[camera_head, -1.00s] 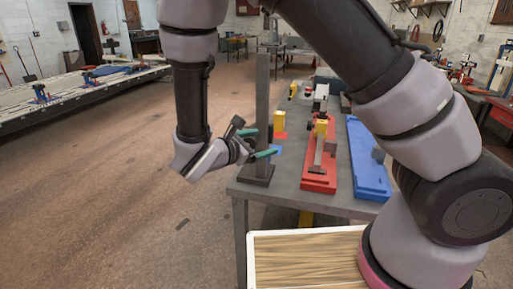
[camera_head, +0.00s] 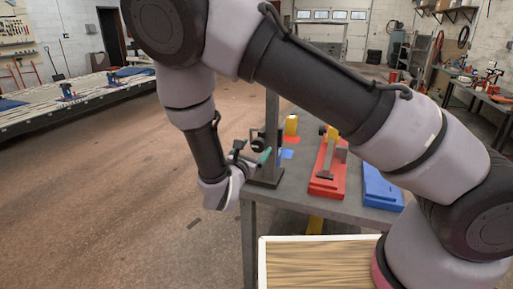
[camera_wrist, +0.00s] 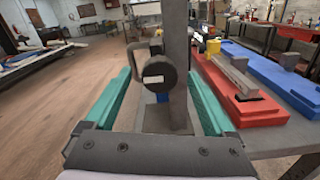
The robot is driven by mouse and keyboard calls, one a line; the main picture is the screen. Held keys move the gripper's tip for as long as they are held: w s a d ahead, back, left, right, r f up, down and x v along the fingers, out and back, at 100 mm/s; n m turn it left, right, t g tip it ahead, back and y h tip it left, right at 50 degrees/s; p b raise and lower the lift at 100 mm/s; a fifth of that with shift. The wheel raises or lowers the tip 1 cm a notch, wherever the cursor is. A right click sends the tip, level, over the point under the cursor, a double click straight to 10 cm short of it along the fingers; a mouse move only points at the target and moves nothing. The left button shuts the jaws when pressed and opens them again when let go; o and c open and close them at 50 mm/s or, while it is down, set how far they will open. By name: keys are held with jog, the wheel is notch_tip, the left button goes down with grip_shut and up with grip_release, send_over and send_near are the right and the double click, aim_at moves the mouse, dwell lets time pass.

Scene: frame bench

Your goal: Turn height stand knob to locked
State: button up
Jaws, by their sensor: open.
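The height stand is a grey upright post (camera_head: 272,112) on a dark base (camera_head: 266,180) at the near left corner of the bench. In the wrist view its post (camera_wrist: 178,40) rises just behind the knob. The round dark knob (camera_wrist: 158,70) has a pale strip across its lower face. In the head view the knob (camera_head: 257,142) shows small and dark beside the post. My gripper (camera_wrist: 158,80) is open. Its two green fingers lie left and right of the knob, with clear gaps. In the head view my gripper (camera_head: 257,157) is at the stand, partly hidden by its own wrist.
A red fixture (camera_head: 327,182) and a blue fixture (camera_head: 382,192) lie to the right on the grey bench (camera_head: 300,188). A yellow block (camera_head: 291,125) stands behind the stand. A white-rimmed crate (camera_head: 263,262) is in front. The floor at left is clear.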

jog(key=shift+w+d, duration=0.25)
jog(key=shift+w, duration=0.4)
jog(key=c, duration=1.4)
